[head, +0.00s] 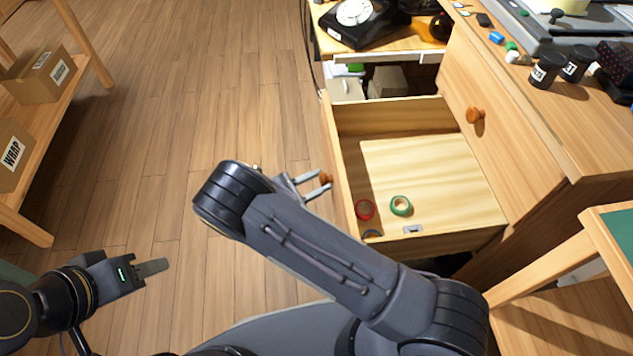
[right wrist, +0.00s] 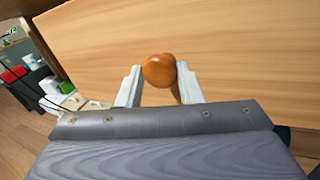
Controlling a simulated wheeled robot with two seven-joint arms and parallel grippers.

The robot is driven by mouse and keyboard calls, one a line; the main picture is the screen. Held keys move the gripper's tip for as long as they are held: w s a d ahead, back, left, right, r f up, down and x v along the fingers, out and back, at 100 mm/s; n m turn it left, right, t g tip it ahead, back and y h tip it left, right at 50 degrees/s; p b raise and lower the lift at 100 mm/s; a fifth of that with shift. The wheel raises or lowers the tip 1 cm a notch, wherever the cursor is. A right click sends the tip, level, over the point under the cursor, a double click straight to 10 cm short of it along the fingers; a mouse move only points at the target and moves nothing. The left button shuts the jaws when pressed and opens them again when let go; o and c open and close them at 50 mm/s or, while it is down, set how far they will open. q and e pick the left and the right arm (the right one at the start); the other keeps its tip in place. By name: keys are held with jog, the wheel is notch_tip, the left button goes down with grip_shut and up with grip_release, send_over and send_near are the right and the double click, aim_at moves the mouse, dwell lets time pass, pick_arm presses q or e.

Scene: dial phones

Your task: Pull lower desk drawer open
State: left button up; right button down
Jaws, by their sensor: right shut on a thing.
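The lower desk drawer (head: 425,165) stands pulled out from the desk in the head view, its inside open to view. Its round brown knob (head: 326,179) is on the drawer front, and it shows large in the right wrist view (right wrist: 158,71). My right gripper (head: 318,184) is shut on this knob, one finger on each side of it; it also shows in the right wrist view (right wrist: 160,86). My left gripper (head: 150,267) is low at the left over the floor, away from the desk; its fingers look edge-on, so its opening cannot be told.
An upper drawer knob (head: 475,115) stays on the closed front. Boxes (head: 42,75) sit on a left shelf. Floor (head: 190,120) between is clear.

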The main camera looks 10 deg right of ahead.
jog(key=c, duration=1.3)
grip_release()
jog(key=shift+a, duration=0.1)
jog(key=p+v, duration=0.1)
jog(key=v, duration=0.6)
jog(key=shift+a, duration=0.3)
jog(key=shift+s, duration=0.1)
